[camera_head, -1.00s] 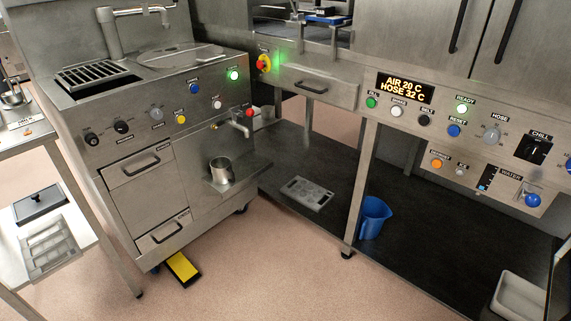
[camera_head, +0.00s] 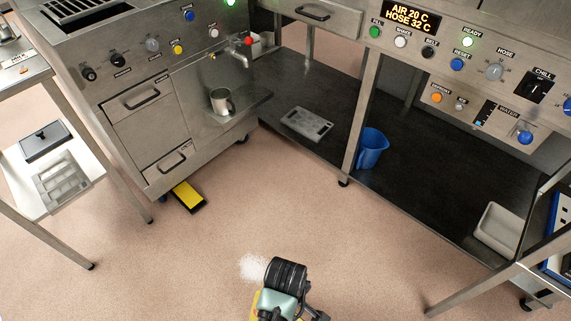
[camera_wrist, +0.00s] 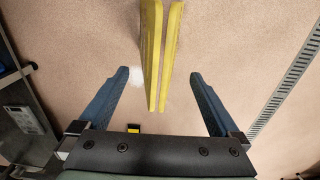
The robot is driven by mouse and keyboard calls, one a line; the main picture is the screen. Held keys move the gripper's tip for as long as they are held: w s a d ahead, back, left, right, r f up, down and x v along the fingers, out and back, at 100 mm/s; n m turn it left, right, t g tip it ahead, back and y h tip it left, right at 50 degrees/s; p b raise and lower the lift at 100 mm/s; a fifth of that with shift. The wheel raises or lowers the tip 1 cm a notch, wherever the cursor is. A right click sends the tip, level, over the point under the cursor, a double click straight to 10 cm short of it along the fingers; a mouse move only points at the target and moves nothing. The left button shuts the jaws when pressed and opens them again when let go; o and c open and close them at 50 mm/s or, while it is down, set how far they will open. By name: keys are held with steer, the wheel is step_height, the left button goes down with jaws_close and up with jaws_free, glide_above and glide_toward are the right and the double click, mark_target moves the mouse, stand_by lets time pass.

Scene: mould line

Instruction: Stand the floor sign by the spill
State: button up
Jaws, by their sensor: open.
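The yellow floor sign (camera_wrist: 151,45) shows in the wrist view as two narrow panels, seen nearly edge-on with a thin gap between them. Its near end lies between the blue fingers of my gripper (camera_wrist: 159,75), which are open with clear space on both sides. In the head view only a bit of yellow sign (camera_head: 256,303) shows beside my wrist, which hides the rest. The spill is a white patch (camera_head: 254,267) on the floor just left of my wrist. It also shows in the wrist view (camera_wrist: 137,77), close to the sign's left side.
A yellow and black block (camera_head: 188,196) lies on the floor by the steel machine (camera_head: 150,110). A blue jug (camera_head: 372,148) and a grey tray (camera_head: 306,123) stand on the dark low shelf. A floor drain (camera_wrist: 287,85) runs at right. Open floor surrounds the spill.

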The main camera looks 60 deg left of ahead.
steer(key=w+a+r+m+t+y, duration=0.3)
steer(key=w+r+m+t, duration=0.25)
steer(key=w+r, duration=1.25)
steer(key=w+d+r+m+t, duration=0.2)
steer(key=w+r+t, duration=0.1)
steer(key=r, duration=0.5)
steer(key=w+d+r+m+t+y, duration=0.1)
steer(key=w+d+r+m+t, duration=0.15)
steer(key=r, duration=0.45)
steer(key=w+d+r+m+t, duration=0.1)
steer(key=w+r+t, duration=0.25)
steer(key=r, duration=0.45)
steer(key=s+d+r+m+t+h, duration=0.1)
steer(key=d+r+m+t, duration=0.3)
steer(key=r, duration=0.7)
steer(key=s+d+r+m+t, duration=0.1)
steer(key=d+r+t, duration=0.3)
steer(key=r, duration=0.8)
steer(key=s+d+r+m+t+h, duration=0.1)
steer(key=s+d+r+m+t, duration=0.1)
steer(key=s+r, duration=0.3)
steer(key=s+d+r+m+t+h, duration=0.2)
steer(key=s+d+r, duration=0.3)
steer(key=r, duration=0.3)
steer(key=shift+s+d+m+t, duration=0.2)
steer(key=shift+d+m+t, duration=0.1)
steer(key=shift+t, duration=0.15)
steer(key=shift+a, duration=0.1)
